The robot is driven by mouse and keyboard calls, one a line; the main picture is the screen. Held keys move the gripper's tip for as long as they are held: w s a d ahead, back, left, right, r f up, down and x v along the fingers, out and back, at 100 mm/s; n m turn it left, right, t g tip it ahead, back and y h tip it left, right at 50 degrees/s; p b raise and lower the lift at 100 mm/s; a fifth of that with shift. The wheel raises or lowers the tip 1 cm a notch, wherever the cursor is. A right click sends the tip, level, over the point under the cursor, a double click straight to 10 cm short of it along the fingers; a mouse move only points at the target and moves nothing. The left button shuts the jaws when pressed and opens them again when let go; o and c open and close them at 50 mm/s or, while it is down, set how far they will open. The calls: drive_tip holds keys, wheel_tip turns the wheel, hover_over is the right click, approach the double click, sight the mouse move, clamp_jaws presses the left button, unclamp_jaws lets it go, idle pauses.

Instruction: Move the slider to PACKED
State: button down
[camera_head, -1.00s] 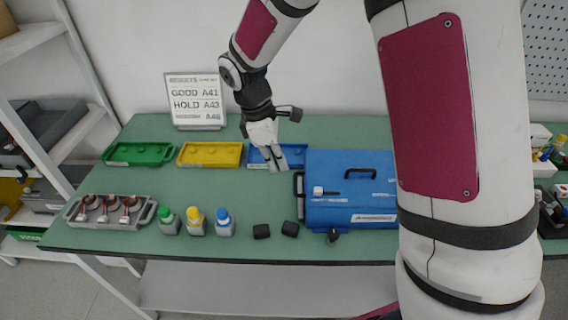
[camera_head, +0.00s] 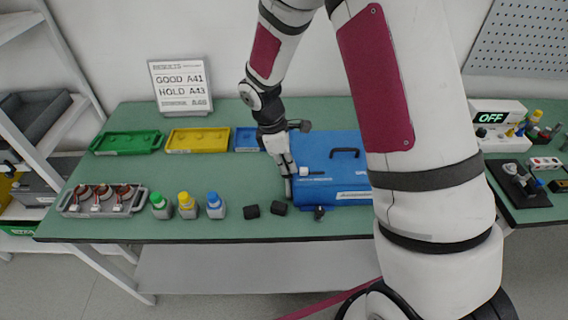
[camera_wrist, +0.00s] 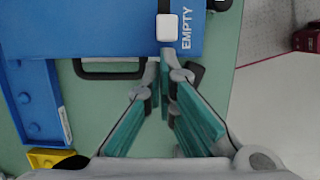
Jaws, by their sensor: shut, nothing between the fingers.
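The blue case (camera_head: 335,145) stands on the green table, with a black handle (camera_head: 344,152) on top. Its white slider knob (camera_head: 304,171) is near the case's left end. In the wrist view the knob (camera_wrist: 166,27) sits on a black track, beside the word EMPTY on the blue case (camera_wrist: 90,25). PACKED cannot be read in any view. My gripper (camera_head: 289,195) is at the left end of the case, pointing down, close to the knob. In the wrist view its fingertips (camera_wrist: 161,62) are together and empty, just below the knob; contact cannot be told.
Green (camera_head: 127,143), yellow (camera_head: 197,140) and blue (camera_head: 246,139) trays lie at the back. A grey tray of stators (camera_head: 102,200), several bottles (camera_head: 187,205) and two black blocks (camera_head: 279,208) lie in front. A black side handle (camera_wrist: 108,70) is near my fingers.

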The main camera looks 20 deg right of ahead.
drive_tip(key=d, duration=0.1)
drive_tip(key=s+d, duration=0.1)
drive_tip(key=d, duration=0.1)
drive_tip(key=d+p, duration=0.1)
drive_tip(key=d, duration=0.1)
drive_tip(key=shift+s, duration=0.35)
drive_tip(key=shift+a, duration=0.1)
drive_tip(key=shift+w+a, duration=0.2)
drive_tip(key=shift+a, duration=0.15)
drive_tip(key=a, duration=0.3)
drive_tip(key=b, duration=0.2)
approach(309, 173)
drive_tip(key=w+a+r, duration=0.1)
drive_tip(key=a+r, duration=0.2)
drive_tip(key=a, duration=0.1)
drive_tip(key=shift+w+a+r, duration=0.2)
drive_tip(key=shift+w+a, duration=0.15)
drive_tip(key=shift+w, duration=0.05)
